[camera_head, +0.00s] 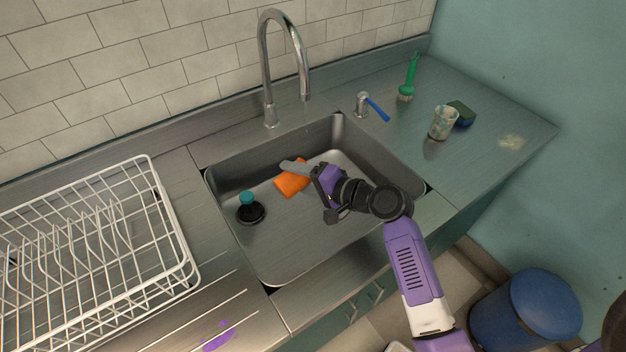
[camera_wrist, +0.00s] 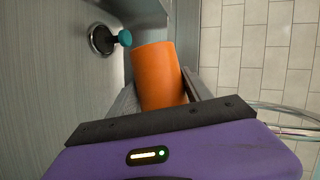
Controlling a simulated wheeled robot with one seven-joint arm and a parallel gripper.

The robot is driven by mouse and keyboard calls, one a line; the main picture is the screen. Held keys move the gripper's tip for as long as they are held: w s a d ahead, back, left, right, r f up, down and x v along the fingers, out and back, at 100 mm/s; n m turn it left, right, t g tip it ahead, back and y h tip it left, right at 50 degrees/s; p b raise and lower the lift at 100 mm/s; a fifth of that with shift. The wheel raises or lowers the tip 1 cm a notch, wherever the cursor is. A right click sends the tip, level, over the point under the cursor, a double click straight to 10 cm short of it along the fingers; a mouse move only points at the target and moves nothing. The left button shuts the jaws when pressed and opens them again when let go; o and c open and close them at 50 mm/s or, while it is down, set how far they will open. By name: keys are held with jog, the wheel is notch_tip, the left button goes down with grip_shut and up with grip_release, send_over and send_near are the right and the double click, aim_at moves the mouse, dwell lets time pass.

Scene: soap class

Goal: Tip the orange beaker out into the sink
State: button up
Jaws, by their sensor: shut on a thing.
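The orange beaker (camera_head: 291,184) is in my gripper (camera_head: 300,171), over the sink (camera_head: 300,232). It lies tilted well over on its side, and its lower end points down and left in the head view. In the wrist view the beaker (camera_wrist: 158,76) sits between the two grey fingers (camera_wrist: 160,95), which are shut on it. Its inside does not show in either view, and I see no liquid coming out. I cannot tell its exact height above the sink floor.
A black plug with a teal knob (camera_head: 248,208) is in the sink at left. The tap (camera_head: 284,68) stands behind the sink. A white dish rack (camera_head: 95,240) is at left.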

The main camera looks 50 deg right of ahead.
aim_at(285, 192)
jog(key=shift+a+f+n, duration=0.1)
jog(key=shift+a+n, duration=0.3)
jog(key=shift+a, duration=0.35)
jog(key=shift+w+a+f+n+h+p, duration=0.1)
jog(key=shift+f+n+h+p, duration=0.15)
jog(key=shift+n+h+p, duration=0.15)
jog(key=f+n+h, duration=0.1)
jog(key=n, duration=0.1)
jog(key=shift+a+f+n+g+h+p, duration=0.15)
jog(key=shift+f+n+g+h+p, duration=0.15)
jog(key=shift+f+g+h+p, duration=0.1)
jog(key=shift+a+f+n+h, duration=0.15)
jog(key=shift+f+n+h, duration=0.15)
jog(key=shift+n, duration=0.3)
jog(key=r+p, duration=0.1)
jog(key=a+n+p, duration=0.1)
jog(key=p, duration=0.1)
jog(key=r+h+p, duration=0.1)
jog(key=shift+w+a+r+p, duration=0.2)
jog(key=shift+a+r+p, duration=0.1)
jog(key=shift+p, duration=0.1)
jog(key=shift+a+r+n+h+p, duration=0.15)
jog(key=shift+a+n+h+p, duration=0.3)
jog(key=shift+n, duration=0.25)
jog(key=shift+w+a+r+n+h+b, duration=0.15)
jog(key=shift+a+r+n+h+b, duration=0.25)
jog(key=shift+a+n+h+b, duration=0.45)
jog(key=shift+w+a+r+n+h+b, duration=0.2)
jog(key=shift+a+r+n+b, duration=0.3)
jog(key=shift+b, duration=0.75)
